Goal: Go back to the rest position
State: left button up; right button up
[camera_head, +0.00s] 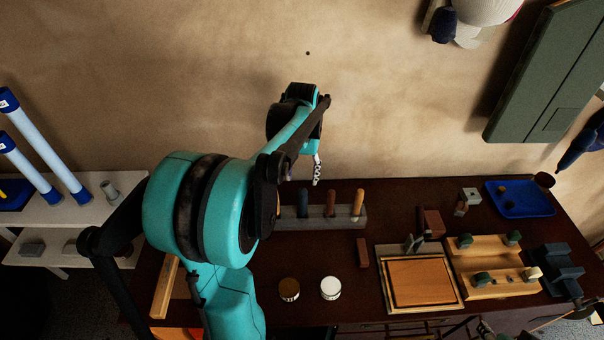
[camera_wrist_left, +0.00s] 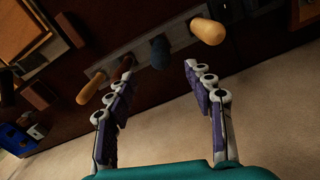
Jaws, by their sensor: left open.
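My left arm comes in from the left in the head view and reaches over the table toward the wall. My left gripper (camera_head: 316,170) is mostly hidden behind its own arm there; only a small finger part shows, near the tool block. In the left wrist view my left gripper (camera_wrist_left: 160,74) has its two fingers spread apart with nothing between them. The handles in the block lie beyond the fingertips, and I see no hold on them. I cannot make out my right gripper. The green wall cabinet (camera_head: 550,75) at the upper right looks shut.
The dark table (camera_head: 345,260) holds a tool block (camera_head: 345,221) with several handles, two round tins (camera_head: 330,288), a framed wooden board (camera_head: 420,282) and a blue tray (camera_head: 520,200). A pale shelf (camera_head: 80,211) with tubes stands left. Caps (camera_head: 485,12) hang on the wall.

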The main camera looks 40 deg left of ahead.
dwell(0.3)
pick_arm(q)
jog(key=s+d+m+t, duration=0.2)
jog(key=s+d, duration=0.3)
jog(key=d, duration=0.5)
jog(key=s+d+m+t, duration=0.3)
jog(key=s+d+t, duration=0.2)
jog(key=d, duration=0.6)
jog(key=shift+s+d+b, duration=0.15)
jog(key=shift+s+b, duration=0.25)
jog(key=shift+s, duration=0.1)
